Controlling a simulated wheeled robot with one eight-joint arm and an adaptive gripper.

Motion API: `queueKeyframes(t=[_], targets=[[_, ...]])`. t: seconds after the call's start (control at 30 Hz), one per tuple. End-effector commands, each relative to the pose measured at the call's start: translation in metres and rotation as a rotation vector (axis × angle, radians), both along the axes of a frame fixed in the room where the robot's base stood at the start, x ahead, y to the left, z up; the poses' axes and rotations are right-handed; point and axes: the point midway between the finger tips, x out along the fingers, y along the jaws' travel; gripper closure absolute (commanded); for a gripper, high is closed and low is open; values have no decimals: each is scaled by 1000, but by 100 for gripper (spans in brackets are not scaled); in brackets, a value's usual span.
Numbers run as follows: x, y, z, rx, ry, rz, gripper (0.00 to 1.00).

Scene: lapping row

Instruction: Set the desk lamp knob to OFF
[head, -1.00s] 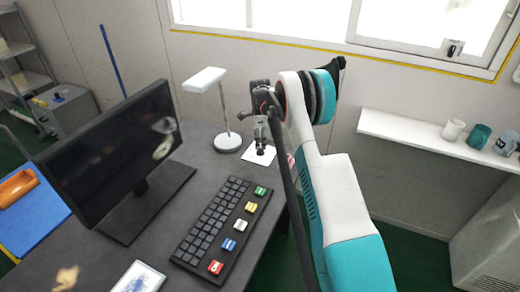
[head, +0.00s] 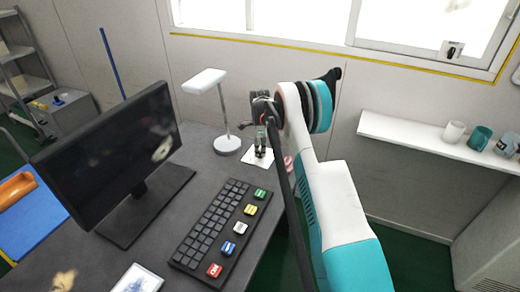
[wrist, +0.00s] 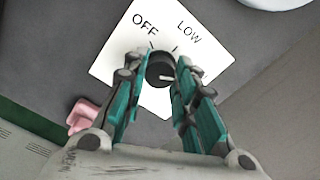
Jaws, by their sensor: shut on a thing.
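The lamp knob (wrist: 160,66) is round and black, on a white card (wrist: 118,50) printed OFF at upper left and LOW at upper right. A short white mark shows on the knob, right of its middle; my fingers hide the card's lower part. My gripper (wrist: 159,76) has its teal fingers on either side of the knob and is shut on it. In the head view my gripper (head: 261,148) is over the card (head: 249,160), and the knob is hidden there. The white desk lamp (head: 205,81) stands behind the card to the left.
A black keyboard (head: 213,219) with coloured keys lies in front of the card, and a monitor (head: 105,165) stands to the left. A pink object (wrist: 84,115) lies beside my gripper. A wall shelf (head: 400,132) with cups is at right.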

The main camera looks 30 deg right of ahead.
Motion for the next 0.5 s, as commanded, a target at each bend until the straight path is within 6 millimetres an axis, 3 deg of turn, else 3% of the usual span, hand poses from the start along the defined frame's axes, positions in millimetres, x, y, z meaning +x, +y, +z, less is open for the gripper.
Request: queueKeyframes(t=[0.27,0.5], targets=[[0,0,0,0,0,54,98],[0,0,0,0,0,208,98]])
